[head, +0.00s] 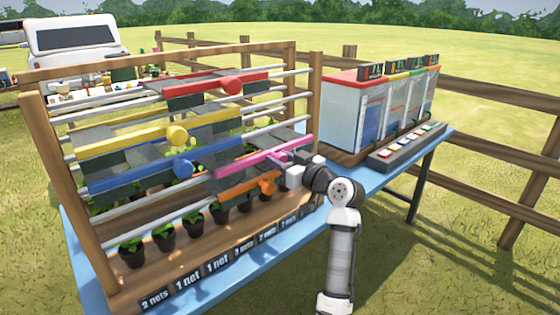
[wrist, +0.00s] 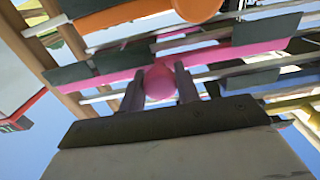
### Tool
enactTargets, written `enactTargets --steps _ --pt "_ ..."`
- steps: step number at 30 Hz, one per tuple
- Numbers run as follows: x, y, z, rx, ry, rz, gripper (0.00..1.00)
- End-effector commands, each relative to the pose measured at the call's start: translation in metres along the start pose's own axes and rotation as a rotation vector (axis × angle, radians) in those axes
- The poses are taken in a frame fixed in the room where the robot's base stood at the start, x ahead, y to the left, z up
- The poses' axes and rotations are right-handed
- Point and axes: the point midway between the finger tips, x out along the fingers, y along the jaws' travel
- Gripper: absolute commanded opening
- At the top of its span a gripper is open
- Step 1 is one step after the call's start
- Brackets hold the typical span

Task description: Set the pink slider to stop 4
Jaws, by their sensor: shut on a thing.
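The pink slider (head: 265,157) is a pink bar with dark net panels, on a rail toward the right side of the wooden frame. It also shows in the wrist view (wrist: 245,50), with a round pink knob (wrist: 159,82). My gripper (wrist: 160,88) is shut on this knob, one dark finger on each side. In the head view my gripper (head: 290,170) is at the bar's right part and hides the knob. The stop marks along the rail cannot be made out.
Orange (head: 250,187), blue (head: 135,177), yellow (head: 125,142) and red (head: 215,83) sliders share the frame (head: 45,150). Potted plants (head: 131,252) stand below, behind labels reading "1 net", "2 nets" and "3 nets". Cabinets (head: 345,110) and a button panel (head: 405,147) stand right on the blue table (head: 375,180).

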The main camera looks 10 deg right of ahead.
Motion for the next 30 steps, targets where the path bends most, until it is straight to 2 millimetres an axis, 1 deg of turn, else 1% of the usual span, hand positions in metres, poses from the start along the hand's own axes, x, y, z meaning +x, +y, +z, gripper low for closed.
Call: enactTargets --steps 1,5,6,14,17,20,30 --pt "-0.002 0.005 -0.003 -0.002 0.007 0.016 0.35" --pt "-0.002 0.005 -0.003 -0.002 0.006 0.014 0.52" --pt "-0.002 0.004 -0.003 -0.002 0.005 0.013 0.54" --pt "-0.002 0.003 -0.002 -0.001 0.004 0.009 0.54" --pt "-0.008 0.003 -0.001 -0.001 0.005 0.01 0.54" --pt "-0.022 0.003 0.001 -0.002 0.006 0.01 0.54" --pt "-0.099 0.003 0.001 -0.002 0.005 0.013 0.54"
